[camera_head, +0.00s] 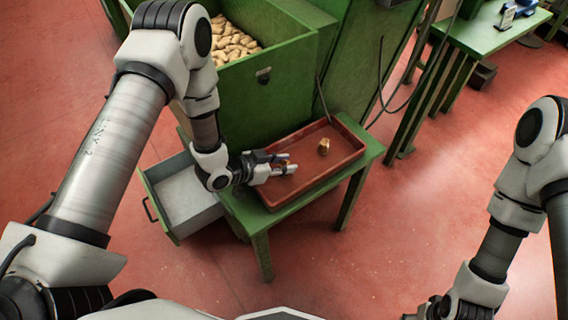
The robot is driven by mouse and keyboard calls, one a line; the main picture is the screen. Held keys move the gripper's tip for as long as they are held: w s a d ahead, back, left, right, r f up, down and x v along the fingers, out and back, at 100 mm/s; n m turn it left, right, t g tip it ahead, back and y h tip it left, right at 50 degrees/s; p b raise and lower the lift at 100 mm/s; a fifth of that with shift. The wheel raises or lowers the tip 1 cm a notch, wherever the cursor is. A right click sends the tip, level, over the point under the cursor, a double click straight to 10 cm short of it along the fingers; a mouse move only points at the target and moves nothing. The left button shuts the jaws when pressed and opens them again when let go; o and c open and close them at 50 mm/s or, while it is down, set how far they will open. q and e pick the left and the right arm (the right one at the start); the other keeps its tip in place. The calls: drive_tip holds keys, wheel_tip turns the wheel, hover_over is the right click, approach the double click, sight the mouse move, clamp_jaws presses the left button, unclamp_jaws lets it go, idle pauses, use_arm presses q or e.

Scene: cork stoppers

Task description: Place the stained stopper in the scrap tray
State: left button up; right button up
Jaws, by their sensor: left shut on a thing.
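A red-brown tray (352,159) lies on a small green table. One brown cork stopper (323,147) stands in it, toward its far right part. My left gripper (284,168) is over the left part of the tray, shut on another cork stopper (284,162). The fingers hide most of this stopper, and no stain can be made out on either one. A grey open drawer (188,192) juts out at the left of the table, and its visible floor is bare. I cannot tell which of these is the scrap tray. My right gripper (426,310) is at the bottom edge, partly cut off.
A green bin (262,92) full of cork stoppers (232,42) stands behind the tray. A green bench (490,32) with small items is at the upper right. The red floor (400,220) between the table and my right arm is clear.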

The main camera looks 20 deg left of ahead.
use_arm(q)
drive_tip(key=shift+f, duration=0.2)
drive_tip(key=o, duration=0.3)
drive_tip(key=shift+f, duration=0.1)
drive_tip(key=o, duration=0.4)
drive_tip(key=shift+r, duration=0.25)
drive_tip(key=p+v, duration=0.1)
drive_tip(key=v, duration=1.1)
drive_tip(key=shift+s+f, duration=0.1)
